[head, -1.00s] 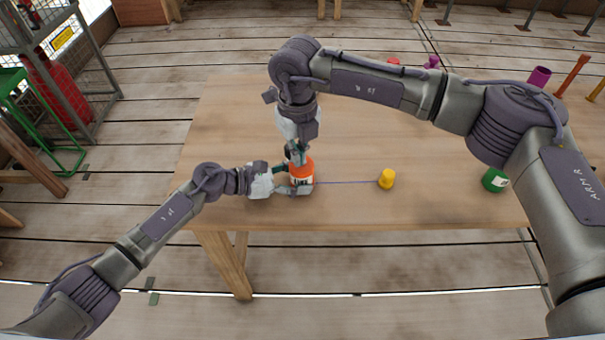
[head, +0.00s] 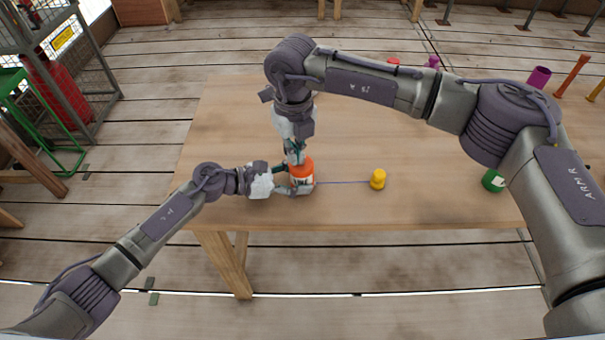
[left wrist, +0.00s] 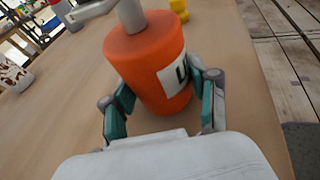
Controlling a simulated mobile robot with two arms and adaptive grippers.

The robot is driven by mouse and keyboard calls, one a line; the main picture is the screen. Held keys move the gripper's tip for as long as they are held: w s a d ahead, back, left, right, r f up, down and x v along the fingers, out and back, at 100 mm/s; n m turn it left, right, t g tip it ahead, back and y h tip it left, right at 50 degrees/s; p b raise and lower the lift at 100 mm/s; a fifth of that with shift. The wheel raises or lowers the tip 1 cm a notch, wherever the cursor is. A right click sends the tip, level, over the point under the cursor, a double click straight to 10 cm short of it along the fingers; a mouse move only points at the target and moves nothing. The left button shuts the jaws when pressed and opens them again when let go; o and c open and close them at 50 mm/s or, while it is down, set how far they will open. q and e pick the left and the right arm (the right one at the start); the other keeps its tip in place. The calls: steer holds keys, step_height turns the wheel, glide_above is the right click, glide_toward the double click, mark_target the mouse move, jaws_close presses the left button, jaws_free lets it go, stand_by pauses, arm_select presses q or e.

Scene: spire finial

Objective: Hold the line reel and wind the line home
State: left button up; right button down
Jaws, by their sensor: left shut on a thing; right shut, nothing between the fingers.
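The orange line reel (head: 302,170) with a white label stands upright near the table's front left. My left gripper (head: 294,183) is shut around its sides; in the left wrist view its teal fingers (left wrist: 165,108) press on both sides of the reel (left wrist: 145,65). A grey post (left wrist: 132,16) rises from the reel's top. My right gripper (head: 296,157) is shut above the reel, pointing down at its top; its fingertips are partly hidden. A thin purple line (head: 343,183) runs taut from the reel to a yellow weight (head: 378,180) on the table.
The wooden table (head: 240,130) is mostly clear around the reel. A green can (head: 493,180) stands at the right, partly behind my right arm. Purple (head: 540,77) and orange (head: 572,75) pieces stand at the far right.

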steer(key=shift+w+a, duration=0.6)
steer(key=shift+w, duration=0.05)
stand_by(0.8)
steer(key=shift+s+a+r, duration=0.1)
steer(key=shift+a, duration=0.1)
steer(key=shift+d+r, duration=0.1)
steer(key=shift+r, duration=3.3)
steer(key=shift+r, duration=0.1)
steer(key=shift+s+f, duration=0.3)
steer(key=shift+f, duration=0.7)
steer(key=shift+s+f, duration=0.25)
steer(key=shift+f, duration=0.7)
steer(key=shift+f, duration=0.15)
